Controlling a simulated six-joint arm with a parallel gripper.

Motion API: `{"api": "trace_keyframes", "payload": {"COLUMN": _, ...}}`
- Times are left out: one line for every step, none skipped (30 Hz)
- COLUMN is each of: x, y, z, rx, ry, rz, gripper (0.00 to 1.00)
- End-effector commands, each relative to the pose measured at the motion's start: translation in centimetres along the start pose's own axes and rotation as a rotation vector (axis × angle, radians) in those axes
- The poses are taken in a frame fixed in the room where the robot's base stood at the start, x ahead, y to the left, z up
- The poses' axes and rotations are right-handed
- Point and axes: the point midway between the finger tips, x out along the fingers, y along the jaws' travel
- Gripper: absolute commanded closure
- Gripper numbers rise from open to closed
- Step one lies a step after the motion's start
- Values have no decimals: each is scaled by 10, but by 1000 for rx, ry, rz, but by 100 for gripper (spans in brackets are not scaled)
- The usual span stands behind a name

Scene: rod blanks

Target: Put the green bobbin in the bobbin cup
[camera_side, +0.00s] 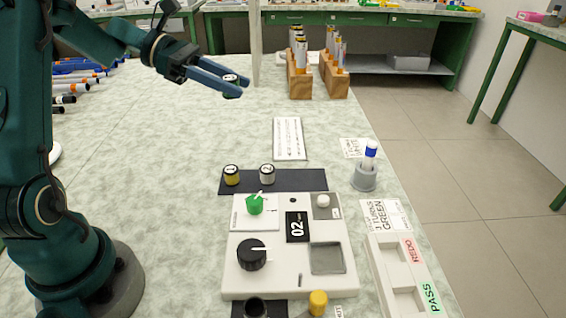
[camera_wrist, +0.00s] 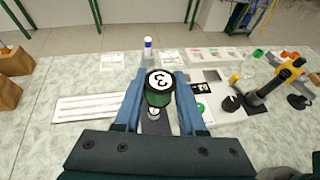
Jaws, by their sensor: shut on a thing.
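My gripper (camera_side: 240,88) is shut on the green bobbin (camera_side: 231,91), in the air above the far left part of the table. In the wrist view the bobbin (camera_wrist: 158,97) sits between the two blue fingers, its black-and-white end marked 3 facing the camera. I cannot tell for sure which thing is the bobbin cup.
Yellow bobbin 1 (camera_side: 231,176) and pale bobbin 2 (camera_side: 267,175) stand on a dark mat (camera_side: 313,181). A white panel (camera_side: 287,282) carries knobs and a display. A blue-capped tube stands in a grey holder (camera_side: 364,182). Wooden racks (camera_side: 299,83) stand at the back.

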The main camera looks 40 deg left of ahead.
Motion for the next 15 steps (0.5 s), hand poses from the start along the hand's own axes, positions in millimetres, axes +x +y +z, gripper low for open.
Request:
{"api": "trace_keyframes", "payload": {"x": -3, "y": -10, "z": 5, "rx": -6, "ry": 0, "rz": 19, "gripper": 100}}
{"api": "trace_keyframes", "payload": {"x": -4, "y": -15, "z": 6, "rx": -10, "ry": 0, "rz": 27, "gripper": 100}}
{"api": "trace_keyframes", "payload": {"x": -5, "y": -22, "z": 8, "rx": -14, "ry": 1, "rz": 40, "gripper": 100}}
{"api": "trace_keyframes", "payload": {"x": -6, "y": -27, "z": 8, "rx": -18, "ry": 1, "rz": 48, "gripper": 100}}
{"api": "trace_keyframes", "payload": {"x": -6, "y": -33, "z": 9, "rx": -22, "ry": 1, "rz": 56, "gripper": 100}}
{"api": "trace_keyframes", "payload": {"x": -5, "y": -39, "z": 9, "rx": -25, "ry": 1, "rz": 64, "gripper": 100}}
{"api": "trace_keyframes", "payload": {"x": -5, "y": -44, "z": 9, "rx": -29, "ry": 0, "rz": 71, "gripper": 100}}
{"api": "trace_keyframes", "payload": {"x": -4, "y": -48, "z": 9, "rx": -32, "ry": 0, "rz": 77, "gripper": 100}}
{"api": "trace_keyframes", "payload": {"x": -3, "y": -54, "z": 8, "rx": -34, "ry": 0, "rz": 84, "gripper": 100}}
{"api": "trace_keyframes", "payload": {"x": -3, "y": -57, "z": 8, "rx": -37, "ry": 0, "rz": 89, "gripper": 100}}
{"api": "trace_keyframes", "payload": {"x": -2, "y": -61, "z": 7, "rx": -39, "ry": 0, "rz": 91, "gripper": 100}}
{"api": "trace_keyframes", "payload": {"x": 0, "y": -65, "z": 6, "rx": -40, "ry": 0, "rz": 94, "gripper": 100}}
{"api": "trace_keyframes", "payload": {"x": 1, "y": -67, "z": 5, "rx": -42, "ry": 0, "rz": 96, "gripper": 100}}
{"api": "trace_keyframes", "payload": {"x": 2, "y": -69, "z": 4, "rx": -42, "ry": 1, "rz": 97, "gripper": 100}}
{"api": "trace_keyframes", "payload": {"x": 3, "y": -72, "z": 2, "rx": -42, "ry": 0, "rz": 98, "gripper": 100}}
